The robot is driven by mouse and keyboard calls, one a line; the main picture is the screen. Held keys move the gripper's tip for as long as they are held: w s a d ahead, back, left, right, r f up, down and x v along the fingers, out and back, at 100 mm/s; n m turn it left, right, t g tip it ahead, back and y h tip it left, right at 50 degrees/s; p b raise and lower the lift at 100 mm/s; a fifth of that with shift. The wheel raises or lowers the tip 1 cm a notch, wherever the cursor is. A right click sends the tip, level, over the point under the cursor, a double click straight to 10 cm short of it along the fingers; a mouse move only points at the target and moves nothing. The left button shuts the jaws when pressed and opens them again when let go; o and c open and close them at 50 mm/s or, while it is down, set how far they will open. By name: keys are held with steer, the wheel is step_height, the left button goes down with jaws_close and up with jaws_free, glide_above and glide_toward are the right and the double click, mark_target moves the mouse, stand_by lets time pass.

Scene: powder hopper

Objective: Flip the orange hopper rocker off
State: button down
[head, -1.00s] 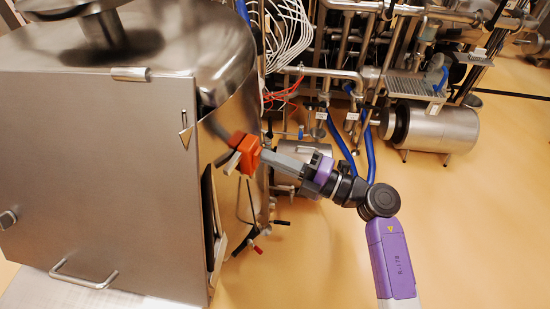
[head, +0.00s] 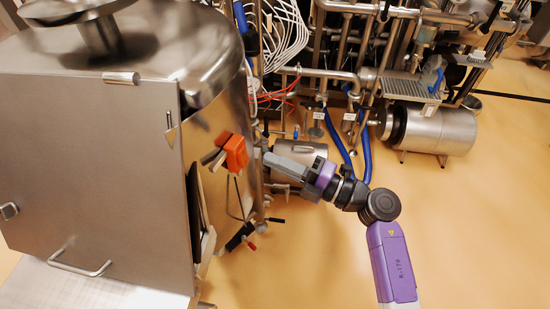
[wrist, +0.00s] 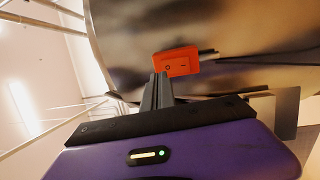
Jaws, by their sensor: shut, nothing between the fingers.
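The orange hopper rocker (head: 235,153) sits on the side of the steel hopper (head: 212,122), to the right of the grey cabinet panel. In the wrist view the orange rocker (wrist: 176,62) shows a circle mark on its left part and a line mark on its right part. My gripper (head: 267,160) is shut and empty, to the right of the rocker with a gap between them in the head view. In the wrist view my gripper's fingertips (wrist: 159,76) appear just below the rocker's left, circle-marked end. Which way the rocker is tilted is hard to tell.
The cabinet door (head: 90,170) with its handle stands at left. A valve with a red part (head: 245,238) hangs below the rocker. Pipes, blue hoses (head: 366,150) and a steel motor (head: 436,130) are behind. The floor at right is clear.

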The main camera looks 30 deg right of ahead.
steer(key=r+b+v, duration=0.1)
steer(key=v, duration=0.8)
steer(key=shift+r, duration=0.5)
